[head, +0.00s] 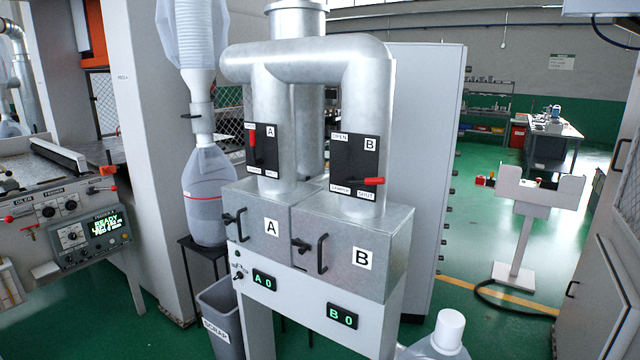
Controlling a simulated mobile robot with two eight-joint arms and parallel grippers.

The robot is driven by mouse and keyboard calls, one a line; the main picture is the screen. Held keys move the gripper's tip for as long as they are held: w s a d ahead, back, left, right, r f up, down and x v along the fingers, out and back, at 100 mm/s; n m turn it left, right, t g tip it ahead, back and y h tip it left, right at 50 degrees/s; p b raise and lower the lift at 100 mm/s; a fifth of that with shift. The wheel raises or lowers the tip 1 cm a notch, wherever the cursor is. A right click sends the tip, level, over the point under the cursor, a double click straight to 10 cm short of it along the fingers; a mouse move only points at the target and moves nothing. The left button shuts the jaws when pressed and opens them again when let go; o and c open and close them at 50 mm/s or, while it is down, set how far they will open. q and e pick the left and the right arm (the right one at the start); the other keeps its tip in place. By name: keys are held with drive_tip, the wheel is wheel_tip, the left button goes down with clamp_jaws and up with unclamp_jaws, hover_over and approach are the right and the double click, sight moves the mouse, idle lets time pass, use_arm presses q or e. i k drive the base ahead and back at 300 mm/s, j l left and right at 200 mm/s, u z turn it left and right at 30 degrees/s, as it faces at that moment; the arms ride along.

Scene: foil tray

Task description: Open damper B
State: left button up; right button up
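Damper B's black plate (353,158) is on the right vertical duct, marked OPEN at its upper left and SHUT at its lower right. Its red-gripped lever (374,181) lies level, pointing right, just above the SHUT mark. Damper A's plate (268,151) is on the left duct; its red lever (252,138) stands upright near the upper-left mark. Below are the metal boxes A (257,229) and B (345,245), each with a black handle. Neither of my grippers is in view.
Displays read A 0 (264,280) and B 0 (342,316). A scrap bin (220,320) and a bagged collector (208,190) stand left of the boxes. A control panel (75,225) is farther left.

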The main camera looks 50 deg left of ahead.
sight(349, 180)
drive_tip(key=u, duration=1.5)
